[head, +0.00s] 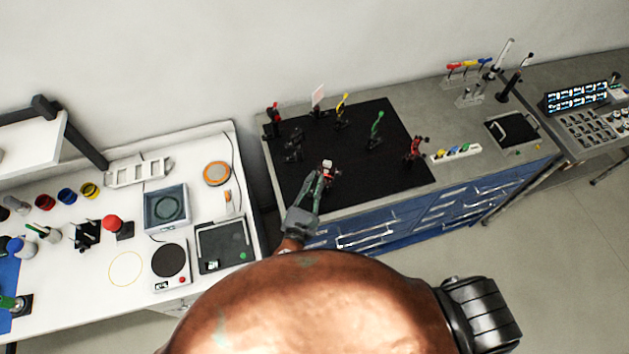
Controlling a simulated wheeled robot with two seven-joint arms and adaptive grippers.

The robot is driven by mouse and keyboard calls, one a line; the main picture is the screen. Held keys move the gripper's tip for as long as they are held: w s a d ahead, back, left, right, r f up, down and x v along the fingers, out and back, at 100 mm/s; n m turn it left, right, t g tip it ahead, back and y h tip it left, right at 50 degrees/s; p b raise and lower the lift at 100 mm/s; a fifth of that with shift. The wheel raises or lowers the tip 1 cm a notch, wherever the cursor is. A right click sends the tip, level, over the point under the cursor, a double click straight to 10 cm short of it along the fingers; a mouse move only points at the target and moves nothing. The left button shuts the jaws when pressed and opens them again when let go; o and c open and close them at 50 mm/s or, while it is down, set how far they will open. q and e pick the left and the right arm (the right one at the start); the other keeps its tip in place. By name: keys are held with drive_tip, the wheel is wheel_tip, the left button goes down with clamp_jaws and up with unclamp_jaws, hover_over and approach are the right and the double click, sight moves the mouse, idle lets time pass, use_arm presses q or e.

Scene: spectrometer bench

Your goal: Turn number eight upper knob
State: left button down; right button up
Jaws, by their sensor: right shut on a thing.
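My right gripper (321,177) reaches up from the bottom middle to the front of the black breadboard (360,187). Its fingers are shut at a small mount with red and white parts (326,164). The knob between the fingertips is too small and covered to make out, and I cannot read any number on it. Other small mounts stand on the board: a red one (414,148) at the right, a green one (377,124), a yellow one (341,106), and a red and black one (272,118) at the back left. My left gripper is not in view.
A white bench (105,280) with a hotplate (168,260), a balance (165,206) and containers stands at the left, across a narrow gap. A rack of coloured pieces (456,151) and a control console (590,120) are at the right. The board's front right is clear.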

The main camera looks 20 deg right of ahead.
clamp_jaws()
drive_tip(key=shift+f+m+b, duration=0.15)
drive_tip(key=shift+m+b, duration=0.5)
drive_tip(key=shift+m, duration=0.25)
drive_tip(key=shift+m+b, duration=0.55)
drive_tip(key=shift+m, duration=0.55)
drive_tip(key=o, duration=0.7)
unclamp_jaws()
